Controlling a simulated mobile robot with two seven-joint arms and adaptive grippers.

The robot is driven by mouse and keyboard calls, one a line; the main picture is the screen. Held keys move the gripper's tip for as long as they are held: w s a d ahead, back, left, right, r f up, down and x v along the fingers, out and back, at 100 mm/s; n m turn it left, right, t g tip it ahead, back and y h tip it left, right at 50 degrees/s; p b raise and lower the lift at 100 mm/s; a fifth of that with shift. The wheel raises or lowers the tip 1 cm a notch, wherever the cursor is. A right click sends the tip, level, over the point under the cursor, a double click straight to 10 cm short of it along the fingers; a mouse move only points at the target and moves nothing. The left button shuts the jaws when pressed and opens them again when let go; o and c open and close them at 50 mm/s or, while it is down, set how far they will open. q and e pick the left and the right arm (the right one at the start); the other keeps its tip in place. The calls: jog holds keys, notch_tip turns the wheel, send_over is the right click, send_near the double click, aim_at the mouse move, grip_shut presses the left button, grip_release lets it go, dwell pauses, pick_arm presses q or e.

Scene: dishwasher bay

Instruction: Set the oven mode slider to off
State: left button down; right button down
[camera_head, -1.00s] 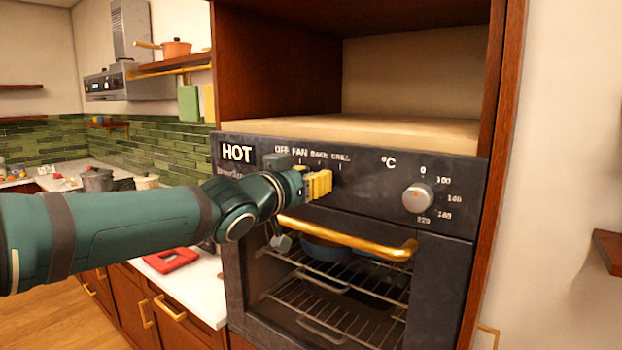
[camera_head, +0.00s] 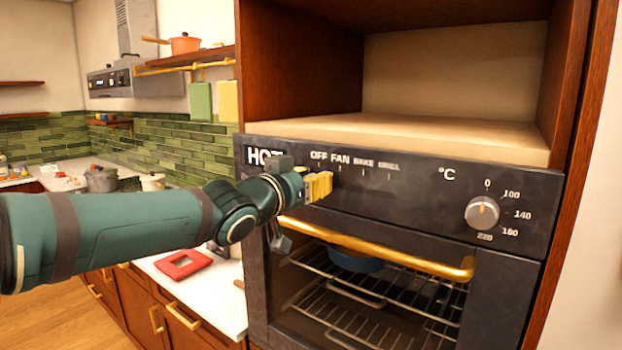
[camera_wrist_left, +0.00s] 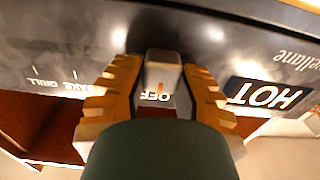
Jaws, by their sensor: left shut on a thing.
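The oven control panel (camera_head: 410,180) is dark, with OFF, FAN, BAKE and GRILL printed in a row beside a white HOT label. My left gripper (camera_head: 319,187) is at the panel below the OFF and FAN end of the row. In the left wrist view the grey mode slider knob (camera_wrist_left: 163,75) sits between the yellow-orange fingers of my left gripper (camera_wrist_left: 162,88), shut on it. The knob lines up with the partly hidden OFF label (camera_wrist_left: 155,97). In the head view the gripper hides the knob. My right gripper is out of view.
A gold oven handle (camera_head: 380,250) runs just below the gripper. A round temperature knob (camera_head: 482,213) is at the panel's right. A blue pan (camera_head: 355,260) sits on a rack inside. A red item (camera_head: 184,264) lies on the left counter.

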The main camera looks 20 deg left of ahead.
pick_arm(q)
jog(key=shift+a+r, duration=0.1)
jog(key=shift+a, duration=0.15)
jog(key=shift+d, duration=0.1)
jog(key=c, duration=1.1)
grip_release()
jog(key=shift+c, duration=0.2)
jog(key=o, duration=0.5)
jog(key=shift+w, duration=0.2)
jog(key=shift+s, duration=0.15)
jog(key=v, duration=1.2)
